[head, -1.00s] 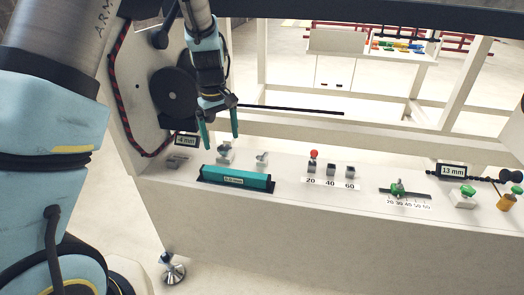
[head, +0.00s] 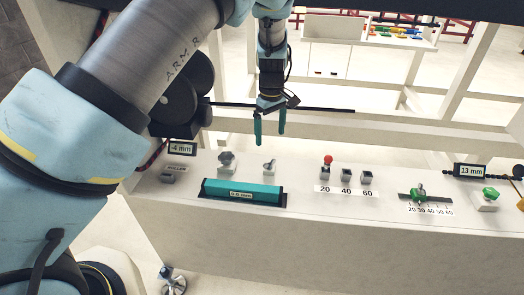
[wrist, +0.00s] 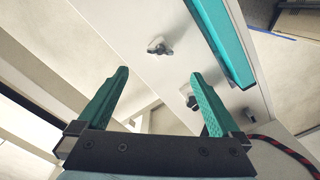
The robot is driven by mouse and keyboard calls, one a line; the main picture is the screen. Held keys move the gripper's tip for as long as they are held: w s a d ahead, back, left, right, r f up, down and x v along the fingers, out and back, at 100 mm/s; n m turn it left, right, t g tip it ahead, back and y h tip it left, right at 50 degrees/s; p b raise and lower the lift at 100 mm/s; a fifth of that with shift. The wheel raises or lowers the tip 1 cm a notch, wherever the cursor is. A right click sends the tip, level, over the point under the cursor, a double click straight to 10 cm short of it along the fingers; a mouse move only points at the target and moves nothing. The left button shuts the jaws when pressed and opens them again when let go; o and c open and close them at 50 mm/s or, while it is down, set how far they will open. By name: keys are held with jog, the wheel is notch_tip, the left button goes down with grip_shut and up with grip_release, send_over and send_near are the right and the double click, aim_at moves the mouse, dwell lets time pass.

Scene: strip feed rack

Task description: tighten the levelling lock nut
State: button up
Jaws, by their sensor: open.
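My gripper (head: 269,140) is open and empty, its two teal fingers pointing down above the white panel. A small grey wing-shaped nut (head: 269,165) stands on the panel below the fingers in the head view; I take it for the lock nut. In the wrist view the nut (wrist: 160,47) lies beyond the fingertips, between their lines and apart from both. A grey lobed knob (head: 227,161) stands to its left; in the wrist view the right finger partly hides it. A teal bar (head: 242,193) with a small readout lies in front of both.
A display (head: 182,148) reads -4 mm at the left; another (head: 470,171) reads 13 mm at the right. A dark rod (head: 320,108) runs behind my gripper.

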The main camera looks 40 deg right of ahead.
aim_at(269, 164)
notch_tip(269, 164, down, 11)
jog(key=p, duration=0.3)
jog(key=shift+r, duration=0.2)
jog(key=c, duration=1.4)
